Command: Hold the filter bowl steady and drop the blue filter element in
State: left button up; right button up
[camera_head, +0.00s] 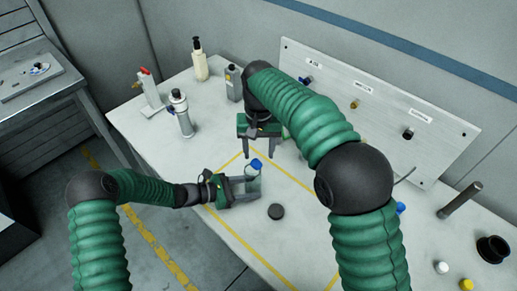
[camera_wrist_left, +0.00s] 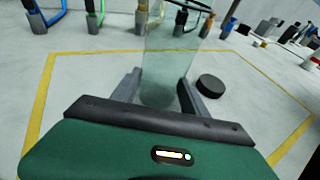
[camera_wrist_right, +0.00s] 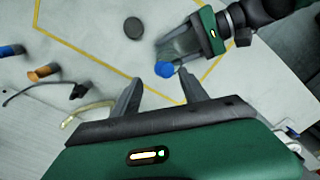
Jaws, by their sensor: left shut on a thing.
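The clear filter bowl (camera_head: 252,185) stands upright on the table, and my left gripper (camera_wrist_left: 160,95) is shut around its lower part. In the left wrist view the bowl's glass (camera_wrist_left: 168,65) looks pale green and see-through. The blue filter element (camera_head: 257,164) shows at the bowl's upper end; I cannot tell how far inside it is. My right gripper (camera_head: 260,156) is above it, pointing down, with its fingers apart. In the right wrist view the blue element (camera_wrist_right: 165,69) lies beyond the gap between the fingertips, and neither finger visibly touches it.
A black disc (camera_head: 276,211) lies beside the bowl inside the yellow marked area. Bottles (camera_head: 182,115) stand at the back left. A labelled panel (camera_head: 370,110) stands along the back.

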jog(key=shift+r, duration=0.1)
notch_tip(320, 180, up, 12)
dwell(0.5)
jog(key=shift+w, duration=0.1)
dwell(0.4)
pick_arm(q)
jog(key=o, duration=1.1)
jog(key=shift+c, duration=0.2)
